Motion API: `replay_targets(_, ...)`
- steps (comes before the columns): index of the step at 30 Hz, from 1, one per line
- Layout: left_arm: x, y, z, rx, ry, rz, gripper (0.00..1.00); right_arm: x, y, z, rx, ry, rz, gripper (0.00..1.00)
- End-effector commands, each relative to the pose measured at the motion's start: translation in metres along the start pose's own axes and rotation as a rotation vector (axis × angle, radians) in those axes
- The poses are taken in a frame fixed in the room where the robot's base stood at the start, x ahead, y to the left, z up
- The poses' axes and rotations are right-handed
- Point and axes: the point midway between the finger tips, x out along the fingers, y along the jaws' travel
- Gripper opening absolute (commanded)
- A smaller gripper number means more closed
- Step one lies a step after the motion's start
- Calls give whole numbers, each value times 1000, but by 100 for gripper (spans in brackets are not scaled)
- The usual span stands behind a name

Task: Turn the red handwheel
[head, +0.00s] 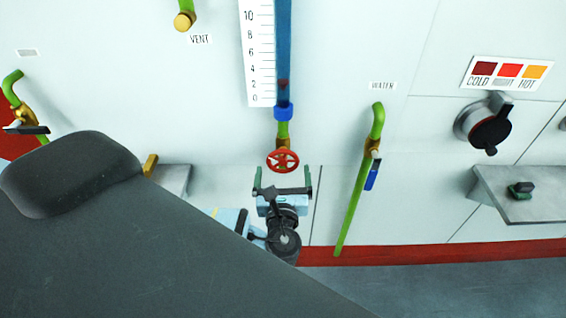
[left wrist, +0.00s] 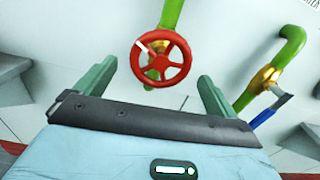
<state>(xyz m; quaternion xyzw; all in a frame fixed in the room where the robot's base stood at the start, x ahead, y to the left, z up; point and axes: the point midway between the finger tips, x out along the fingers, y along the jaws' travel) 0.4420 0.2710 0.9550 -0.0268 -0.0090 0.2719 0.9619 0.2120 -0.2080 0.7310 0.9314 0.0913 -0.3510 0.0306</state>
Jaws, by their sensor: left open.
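The red handwheel (head: 283,160) is a small spoked wheel at the lower end of a vertical green pipe, below the blue tube on the white wall. It also shows in the left wrist view (left wrist: 161,66), with a white mark on its upper left rim. My left gripper (head: 283,178) is open, its two green fingers spread below the wheel. In the left wrist view the fingers stand to the left and right of the wheel, with a gap on each side; no contact shows. My right gripper is not in view.
A green water pipe (head: 353,205) with a blue lever (head: 372,175) stands close to the right of the wheel. A numbered scale (head: 259,60) is above. A black knob (head: 490,131) and a grey shelf (head: 512,205) are at right. My dark arm covers the lower left.

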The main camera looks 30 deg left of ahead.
Motion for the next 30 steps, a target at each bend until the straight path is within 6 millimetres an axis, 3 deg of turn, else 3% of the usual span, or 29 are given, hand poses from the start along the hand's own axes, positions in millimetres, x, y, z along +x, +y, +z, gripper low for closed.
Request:
replay_targets(3, 19, 0, 1, 0, -2, 2, 95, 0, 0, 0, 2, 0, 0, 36)
replay_targets(9, 38, 0, 0, 0, 0, 0, 95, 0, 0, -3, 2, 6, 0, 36)
replay_targets(20, 42, 0, 0, -1, 2, 0, 95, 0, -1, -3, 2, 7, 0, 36)
replay_targets(30, 42, 0, -1, -1, 3, 0, 50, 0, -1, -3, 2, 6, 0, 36)
